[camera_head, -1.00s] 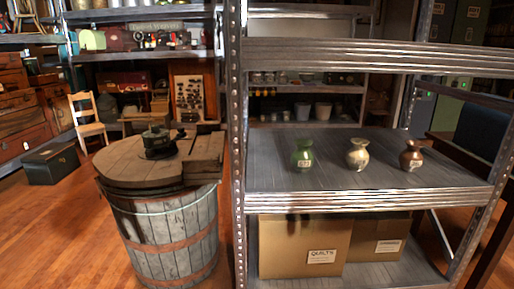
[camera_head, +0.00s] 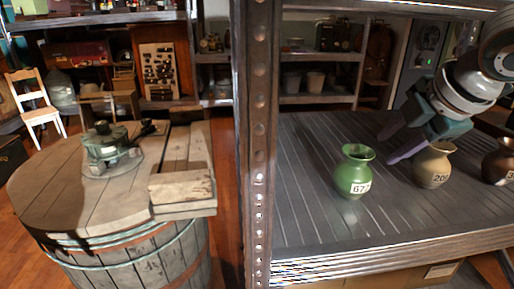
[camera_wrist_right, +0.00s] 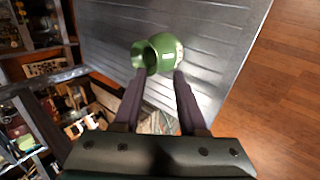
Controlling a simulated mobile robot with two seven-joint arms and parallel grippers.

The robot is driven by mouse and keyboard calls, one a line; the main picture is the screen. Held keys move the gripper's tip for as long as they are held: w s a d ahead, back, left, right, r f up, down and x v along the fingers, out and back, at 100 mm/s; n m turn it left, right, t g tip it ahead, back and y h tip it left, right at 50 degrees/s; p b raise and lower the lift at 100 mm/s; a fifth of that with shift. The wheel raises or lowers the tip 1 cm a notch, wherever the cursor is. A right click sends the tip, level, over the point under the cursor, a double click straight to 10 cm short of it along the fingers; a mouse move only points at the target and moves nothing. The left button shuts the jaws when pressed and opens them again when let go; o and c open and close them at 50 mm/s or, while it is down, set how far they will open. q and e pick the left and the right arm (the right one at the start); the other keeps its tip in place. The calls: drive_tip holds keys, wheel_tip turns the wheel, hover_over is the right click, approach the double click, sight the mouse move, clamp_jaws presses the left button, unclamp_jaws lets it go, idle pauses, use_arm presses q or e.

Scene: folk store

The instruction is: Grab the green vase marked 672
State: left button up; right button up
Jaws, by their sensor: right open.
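The green vase (camera_head: 354,172) with a white label, which seems to read 672, stands upright on the grey metal shelf (camera_head: 310,215). A beige vase (camera_head: 433,166) labelled 20-something and a dark brown vase (camera_head: 500,160) stand to its right. My right gripper (camera_head: 391,147) comes in from the upper right, its fingers apart and pointing left towards the green vase, behind the beige one. In the right wrist view, the green vase (camera_wrist_right: 165,52) lies just beyond the open fingertips (camera_wrist_right: 160,76), lined up with the gap between them. My left gripper does not show.
A perforated metal shelf post (camera_head: 260,140) stands left of the vases. Left of it is a wooden barrel (camera_head: 75,190) with a green metal object (camera_head: 108,148) on its lid. The shelf left of and behind the green vase is clear.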

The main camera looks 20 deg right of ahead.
sight(367, 160)
drive_tip(key=x, duration=0.2)
drive_tip(key=b+x, duration=0.1)
drive_tip(key=x, duration=0.1)
drive_tip(key=b+x, duration=0.1)
drive_tip(key=x, duration=0.1)
drive_tip(key=shift+w+a+f, duration=0.1)
drive_tip(key=shift+w+a, duration=0.15)
drive_tip(key=shift+a, duration=0.1)
drive_tip(key=shift+w+d+f, duration=0.15)
drive_tip(key=shift+w+f, duration=0.2)
drive_tip(key=shift+f, duration=0.05)
drive_tip(key=shift+c, duration=0.3)
clamp_jaws()
idle(0.5)
